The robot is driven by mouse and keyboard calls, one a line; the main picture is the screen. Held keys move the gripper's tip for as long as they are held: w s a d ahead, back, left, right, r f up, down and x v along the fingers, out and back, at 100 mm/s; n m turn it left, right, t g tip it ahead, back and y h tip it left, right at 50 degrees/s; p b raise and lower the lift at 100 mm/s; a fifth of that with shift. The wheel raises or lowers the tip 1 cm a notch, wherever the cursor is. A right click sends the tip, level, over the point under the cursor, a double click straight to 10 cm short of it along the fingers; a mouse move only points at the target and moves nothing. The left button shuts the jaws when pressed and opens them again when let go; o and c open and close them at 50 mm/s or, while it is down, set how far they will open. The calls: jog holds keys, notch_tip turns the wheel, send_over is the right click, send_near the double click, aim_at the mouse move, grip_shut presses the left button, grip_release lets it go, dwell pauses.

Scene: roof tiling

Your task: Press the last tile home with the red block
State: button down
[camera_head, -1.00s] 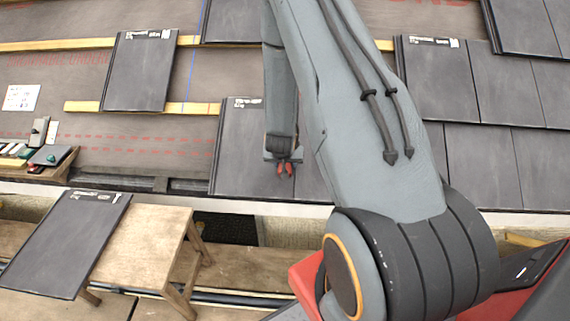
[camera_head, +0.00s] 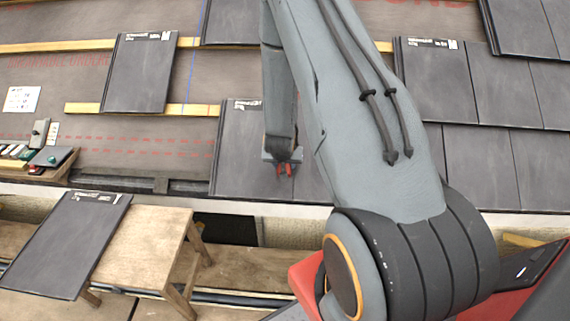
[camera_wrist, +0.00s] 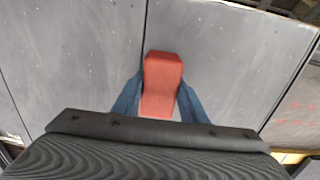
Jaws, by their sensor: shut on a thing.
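My gripper (camera_head: 284,168) is low over the bottom row of dark grey tiles, near the roof's lower edge. In the wrist view my gripper (camera_wrist: 160,100) is shut on the red block (camera_wrist: 161,82), with a blue finger on each side of it. The block is over the tiles close to the joint between two of them. I cannot tell whether it touches the surface. The left tile of the bottom row (camera_head: 233,160) lies with its left edge free, and it also shows in the wrist view (camera_wrist: 222,62). My arm hides part of the row.
A loose tile (camera_head: 140,75) lies on the battens at upper left. A tray of small items (camera_head: 35,160) sits at the left. Laid tiles (camera_head: 470,165) cover the right side.

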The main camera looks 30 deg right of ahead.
jog(key=shift+p+v, duration=2.8)
jog(key=shift+v, duration=1.15)
jog(key=s+a+r+n+y, duration=0.1)
jog(key=s+a+r+n, duration=0.1)
jog(key=a, duration=0.3)
jog(key=s+a+r+n+y, duration=0.1)
jog(key=s+a+r+n, duration=0.1)
jog(key=a, duration=0.3)
jog(key=s+a+r+n+t+y, duration=0.1)
jog(key=s+a+r+n, duration=0.1)
jog(key=a, duration=0.4)
jog(key=shift+s+r+n, duration=0.4)
jog(key=shift+s+r, duration=0.2)
jog(key=shift+r, duration=0.2)
